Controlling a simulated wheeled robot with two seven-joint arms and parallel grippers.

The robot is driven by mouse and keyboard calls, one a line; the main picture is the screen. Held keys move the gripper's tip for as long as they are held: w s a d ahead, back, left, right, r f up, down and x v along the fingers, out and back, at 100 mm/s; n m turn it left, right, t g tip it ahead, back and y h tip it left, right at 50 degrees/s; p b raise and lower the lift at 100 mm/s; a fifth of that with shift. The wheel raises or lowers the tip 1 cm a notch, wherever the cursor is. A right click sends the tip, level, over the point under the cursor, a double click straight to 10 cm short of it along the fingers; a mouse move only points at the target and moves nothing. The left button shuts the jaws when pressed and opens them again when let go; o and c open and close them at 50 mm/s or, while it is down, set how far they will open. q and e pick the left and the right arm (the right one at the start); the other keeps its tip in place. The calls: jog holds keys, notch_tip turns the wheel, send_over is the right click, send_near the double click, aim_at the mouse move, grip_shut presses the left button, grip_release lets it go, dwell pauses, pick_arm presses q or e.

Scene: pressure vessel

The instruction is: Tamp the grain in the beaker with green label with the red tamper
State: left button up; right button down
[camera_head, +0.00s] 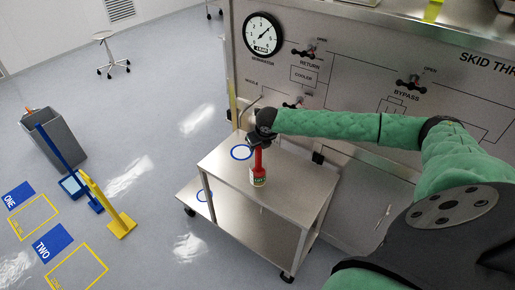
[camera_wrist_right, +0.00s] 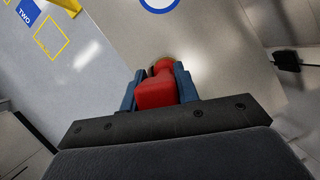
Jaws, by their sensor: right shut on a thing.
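The red tamper (camera_head: 258,161) stands upright over the beaker with the green label (camera_head: 258,178) on the steel cart's top. Its lower end is at or inside the beaker mouth; I cannot tell how deep. My right gripper (camera_head: 260,141) is shut on the tamper's upper part. The grain is hidden. My left gripper is not in view.
The skid panel (camera_head: 370,60) with gauge and valves stands behind the cart. A grey bin (camera_head: 60,140) and yellow stand (camera_head: 118,222) are on the floor at left.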

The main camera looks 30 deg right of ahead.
jog(key=shift+r, duration=0.5)
jog(key=shift+r, duration=4.35)
